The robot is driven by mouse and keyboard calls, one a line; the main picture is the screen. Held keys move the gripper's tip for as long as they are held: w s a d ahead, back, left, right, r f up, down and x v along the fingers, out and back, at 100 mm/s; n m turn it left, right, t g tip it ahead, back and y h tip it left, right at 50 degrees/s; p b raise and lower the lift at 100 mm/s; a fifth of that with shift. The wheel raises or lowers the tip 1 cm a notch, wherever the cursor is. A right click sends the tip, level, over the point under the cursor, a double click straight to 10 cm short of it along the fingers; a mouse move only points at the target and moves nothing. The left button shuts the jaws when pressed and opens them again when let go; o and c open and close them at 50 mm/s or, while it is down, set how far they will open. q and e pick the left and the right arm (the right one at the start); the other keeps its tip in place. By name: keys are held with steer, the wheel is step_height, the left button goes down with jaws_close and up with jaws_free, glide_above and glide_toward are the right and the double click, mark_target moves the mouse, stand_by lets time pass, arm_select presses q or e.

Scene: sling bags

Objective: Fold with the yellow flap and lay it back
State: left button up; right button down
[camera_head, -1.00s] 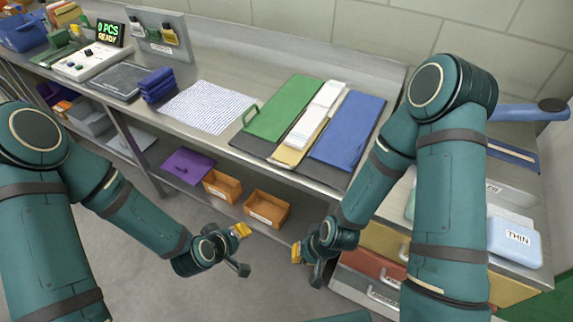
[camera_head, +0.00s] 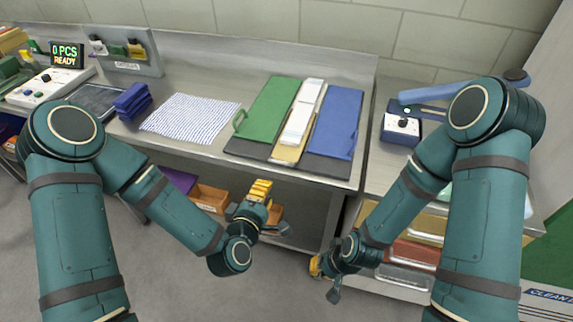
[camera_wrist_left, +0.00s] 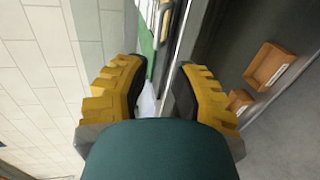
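A dark mat (camera_head: 326,166) on the bench holds a green flap (camera_head: 268,108) at left, a blue flap (camera_head: 336,122) at right and a yellow flap (camera_head: 287,154) between them. A white panel (camera_head: 302,115) lies over most of the yellow flap, leaving its front end showing. My left gripper (camera_head: 258,188) is in front of the bench edge, short of the flaps. Its yellow fingers stand apart and empty in the left wrist view (camera_wrist_left: 158,72). My right gripper (camera_head: 316,267) hangs low in front of the drawers, away from the flaps; its finger gap is unclear.
A white dotted sheet (camera_head: 190,118), folded blue cloths (camera_head: 132,101) and a counter reading "0 PCS READY" (camera_head: 66,54) are to the left. A blue device (camera_head: 402,125) stands to the right. Orange bins (camera_head: 210,198) sit on the shelf below the bench edge (camera_head: 190,149).

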mark_target(281, 164)
arm_select(q)
steer(key=b+x, duration=0.5)
steer(key=x, duration=0.9)
steer(key=shift+r+b, duration=0.2)
steer(key=shift+b, duration=0.2)
steer(key=shift+o, duration=0.2)
jaws_close()
